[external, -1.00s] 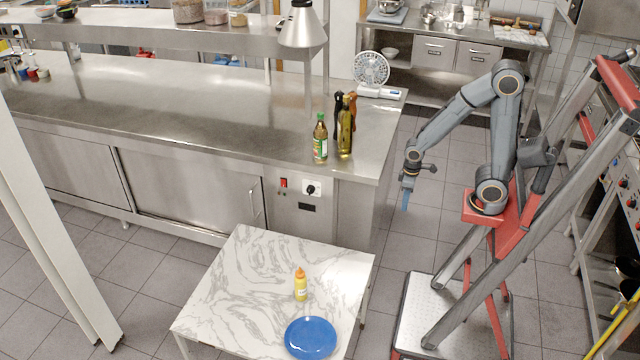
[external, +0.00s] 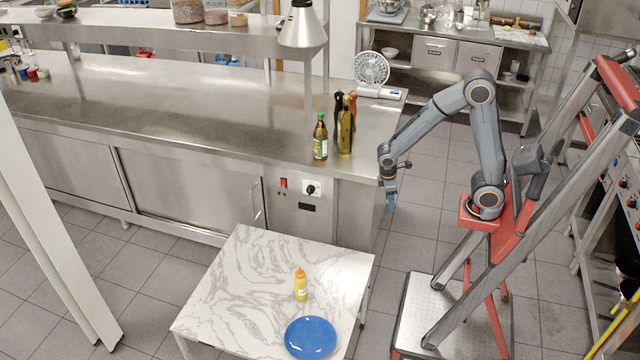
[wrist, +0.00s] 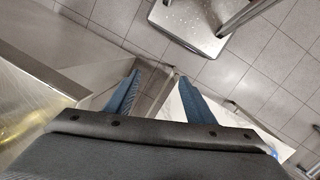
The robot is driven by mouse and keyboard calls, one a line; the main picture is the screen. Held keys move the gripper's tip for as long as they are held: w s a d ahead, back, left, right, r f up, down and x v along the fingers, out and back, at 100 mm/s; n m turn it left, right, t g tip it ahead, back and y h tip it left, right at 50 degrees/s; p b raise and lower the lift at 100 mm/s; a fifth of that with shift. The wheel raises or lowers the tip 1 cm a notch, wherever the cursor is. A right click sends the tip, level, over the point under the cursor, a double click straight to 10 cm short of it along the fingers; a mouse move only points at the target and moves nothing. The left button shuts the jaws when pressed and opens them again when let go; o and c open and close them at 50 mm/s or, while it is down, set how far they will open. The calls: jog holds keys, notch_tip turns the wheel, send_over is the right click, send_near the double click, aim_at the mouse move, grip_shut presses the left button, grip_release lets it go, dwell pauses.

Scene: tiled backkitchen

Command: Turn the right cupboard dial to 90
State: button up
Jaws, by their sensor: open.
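The cupboard dial (external: 311,189) is a black knob on a white square plate, on the steel cupboard front near its right end. A red switch (external: 284,183) sits to its left and a dark display (external: 307,207) just below. The dial's exact angle is too small to read. My gripper (external: 390,200) hangs pointing down to the right of the counter's end, clear of the dial and touching nothing. In the wrist view its blue fingers (wrist: 155,90) are apart with nothing between them. The dial cannot be made out in the wrist view.
A marble-topped table (external: 240,290) stands in front of the cupboard, with a yellow bottle (external: 301,287) and a blue plate (external: 310,338). Several bottles, including a green one (external: 320,138), stand on the counter's right end. Tiled floor (external: 420,225) is free between counter and my base.

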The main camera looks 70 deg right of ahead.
jog(key=w+d+f+n+g+h+b, duration=0.1)
jog(key=w+f+n+h+b, duration=0.15)
jog(key=w, duration=0.35)
jog(key=w+d+f+n+h+b, duration=0.1)
jog(key=w+d+f+n+b, duration=0.15)
jog(key=w, duration=0.35)
jog(key=n+t+h+b, duration=0.2)
jog(key=n+h+b, duration=0.75)
jog(key=h, duration=0.35)
send_near(309, 192)
jog(key=d, duration=0.1)
jog(key=shift+m, duration=0.25)
jog(key=shift+s+d+r, duration=0.1)
jog(key=shift+d, duration=1.95)
jog(key=shift+s+d+r, duration=0.1)
jog(key=shift+d, duration=2)
jog(key=shift+c, duration=0.4)
jog(key=c, duration=0.9)
jog(key=shift+c, duration=0.2)
